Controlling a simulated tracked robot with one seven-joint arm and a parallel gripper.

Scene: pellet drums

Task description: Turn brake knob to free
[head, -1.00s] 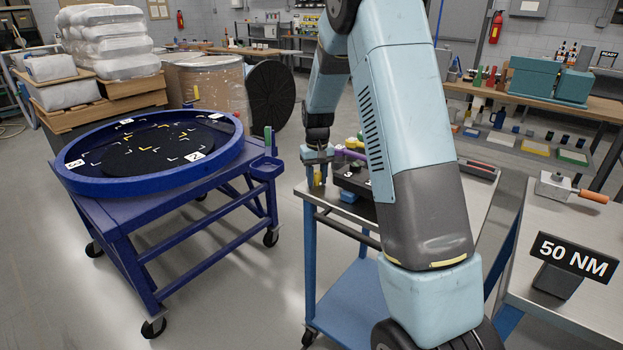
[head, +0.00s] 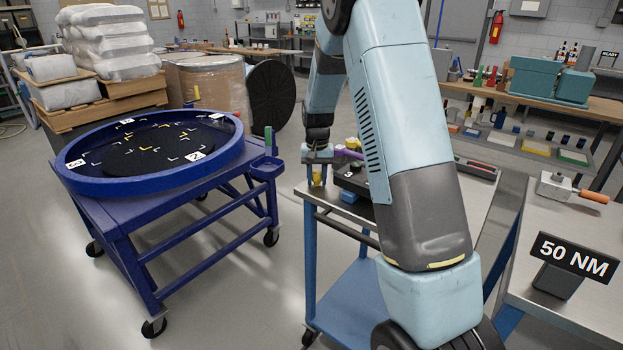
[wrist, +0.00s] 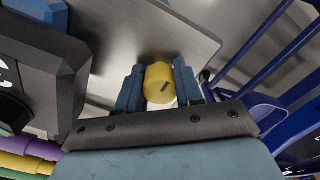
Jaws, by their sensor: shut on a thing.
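A small white patch shows just below the knob. In the head view, my gripper (head: 318,170) points down at the near left corner of the steel-topped cart (head: 375,228), and a bit of the yellow knob (head: 317,180) shows under it. Any labels for the knob's positions are not readable, and I cannot tell which position the line marks.
A dark block with blue parts (head: 352,183) stands right beside my gripper on the cart. A blue wheeled stand (head: 120,215) with a round ring top is to the left, with clear floor between. A "50 NM" sign (head: 573,262) stands on the right bench.

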